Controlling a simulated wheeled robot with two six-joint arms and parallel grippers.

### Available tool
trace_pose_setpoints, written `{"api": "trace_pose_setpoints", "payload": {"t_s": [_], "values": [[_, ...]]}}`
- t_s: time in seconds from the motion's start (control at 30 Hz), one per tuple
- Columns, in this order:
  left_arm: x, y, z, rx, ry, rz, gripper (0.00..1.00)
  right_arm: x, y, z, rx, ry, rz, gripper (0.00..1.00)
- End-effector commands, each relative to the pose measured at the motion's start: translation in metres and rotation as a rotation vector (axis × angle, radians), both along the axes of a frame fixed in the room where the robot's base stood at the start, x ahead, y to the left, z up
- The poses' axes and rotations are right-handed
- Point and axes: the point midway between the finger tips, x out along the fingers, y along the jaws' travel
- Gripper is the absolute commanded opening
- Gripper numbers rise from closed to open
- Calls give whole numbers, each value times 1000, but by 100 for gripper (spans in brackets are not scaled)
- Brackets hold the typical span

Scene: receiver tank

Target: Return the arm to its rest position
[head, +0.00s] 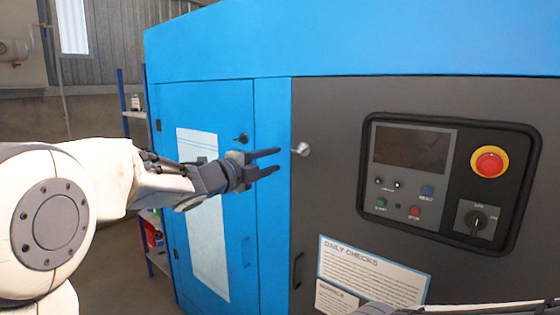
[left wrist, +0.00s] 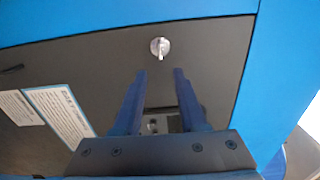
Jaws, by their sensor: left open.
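My left gripper (head: 268,162) is open and empty in front of the blue cabinet, its fingers pointing right in the head view. A round silver knob or lock (head: 302,149) on the dark door panel lies just right of the fingertips in the head view, apart from them in the picture. In the left wrist view the open fingers (left wrist: 157,100) point toward the dark panel, and the silver knob (left wrist: 160,47) shows beyond the fingertips. Part of my right arm (head: 455,308) shows at the bottom right of the head view; its gripper is out of view.
The blue cabinet (head: 220,50) fills most of the view. Its dark panel carries a control panel (head: 447,180) with a red emergency button (head: 489,162), a "Daily checks" sign (head: 372,270) and a door handle (head: 297,270). A shelf (head: 135,113) stands at the left behind my arm.

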Motion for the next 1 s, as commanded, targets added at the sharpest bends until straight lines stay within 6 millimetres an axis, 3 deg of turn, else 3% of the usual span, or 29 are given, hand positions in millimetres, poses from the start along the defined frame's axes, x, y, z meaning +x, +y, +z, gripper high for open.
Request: {"api": "trace_pose_setpoints", "payload": {"t_s": [0.37, 0.57, 0.67, 0.77, 0.9, 1.0], "values": [[-2, 0, 1, -9, 13, 8, 41, 0, 0, 2, 0, 0, 0, 50], [-21, -15, -9, -168, 269, 169, 41, 0, 0, 28, 0, 0, 0, 50], [-57, -24, -38, -294, 537, 320, 41, 0, 0, 47, 0, 0, 0, 50], [-115, -29, -80, -389, 837, 490, 41, 0, 0, 65, 0, 0, 0, 50], [-211, -29, -131, -438, 1200, 713, 41, 0, 0, 83, 0, 0, 0, 50], [-279, -26, -154, -425, 1409, 856, 41, 0, 0, 94, 0, 0, 0, 50]]}}
